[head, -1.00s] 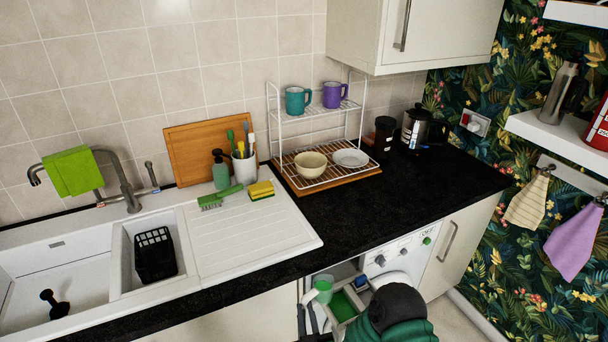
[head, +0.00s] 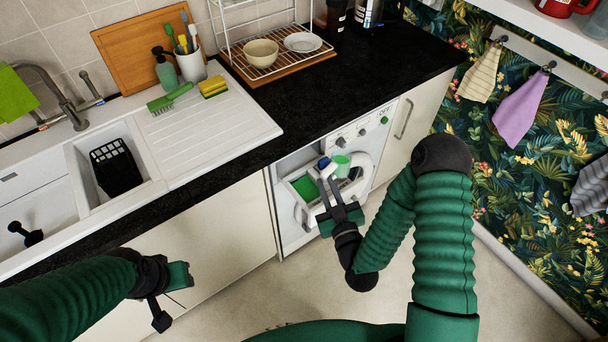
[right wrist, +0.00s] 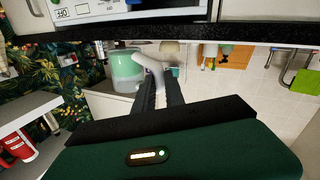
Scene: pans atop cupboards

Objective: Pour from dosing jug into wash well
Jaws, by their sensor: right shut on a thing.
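The dosing jug (head: 341,162), small and pale green, is above the right part of the open detergent drawer (head: 292,186) in the head view. My right gripper (head: 334,203) is shut on its handle. In the right wrist view the jug (right wrist: 126,70) looks translucent with green in it, and the pale handle (right wrist: 150,66) is between the fingers. The jug's tilt is hard to judge. The drawer has a bright green compartment (head: 306,188) at left and a blue part (head: 323,162) at the back; I cannot tell which is the wash well. My left gripper (head: 167,296) is low at left, apart from everything.
The washing machine (head: 292,229) stands under the black worktop (head: 325,95). The sink with a black basket (head: 116,168) is at left. A sponge (head: 212,87), brush and dish rack (head: 275,66) are on top. The floor in front is clear.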

